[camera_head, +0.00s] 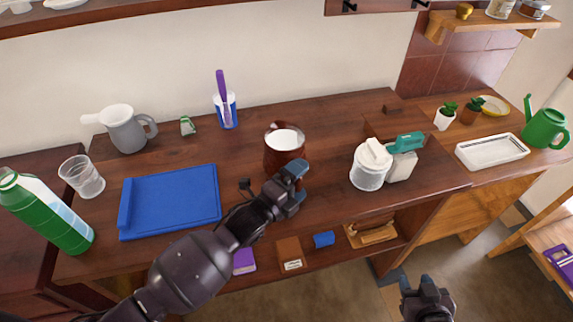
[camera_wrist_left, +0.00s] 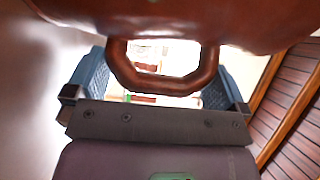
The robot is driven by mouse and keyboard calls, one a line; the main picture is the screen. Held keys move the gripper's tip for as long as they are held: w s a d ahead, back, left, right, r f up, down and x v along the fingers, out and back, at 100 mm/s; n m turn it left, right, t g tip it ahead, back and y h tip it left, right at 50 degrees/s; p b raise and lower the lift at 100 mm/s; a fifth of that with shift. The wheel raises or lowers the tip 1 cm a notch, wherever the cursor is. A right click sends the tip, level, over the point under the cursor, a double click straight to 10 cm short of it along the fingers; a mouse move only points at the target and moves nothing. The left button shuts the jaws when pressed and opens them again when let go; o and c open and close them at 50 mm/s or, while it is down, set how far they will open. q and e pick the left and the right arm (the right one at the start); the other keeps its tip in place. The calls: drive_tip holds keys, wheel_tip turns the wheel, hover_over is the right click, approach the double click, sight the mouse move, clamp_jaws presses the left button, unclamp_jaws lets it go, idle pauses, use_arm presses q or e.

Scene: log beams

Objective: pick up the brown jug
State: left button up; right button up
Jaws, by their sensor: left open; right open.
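The brown jug (camera_head: 270,155) stands upright on the dark wooden counter; its top shows white. My left gripper (camera_head: 292,183) is open just in front of the jug. In the left wrist view the jug's body (camera_wrist_left: 180,22) fills the top. Its looped handle (camera_wrist_left: 160,89) lies between the two open blue-grey fingers (camera_wrist_left: 157,75), with space on both sides, and neither finger is closed on it. The head view hides the handle behind my gripper. My right gripper (camera_head: 427,292) is open and empty, low at the front right, away from the counter.
A blue tray (camera_head: 172,203) lies to the left, with a grey jug (camera_head: 127,132) behind it. A blue and white cup holding a purple utensil (camera_head: 227,108) stands behind the brown jug. A white canister (camera_head: 370,167) stands to the right, with bare counter between.

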use_arm(q)
drive_tip(key=shift+w+d, duration=0.3)
drive_tip(key=c, duration=0.7)
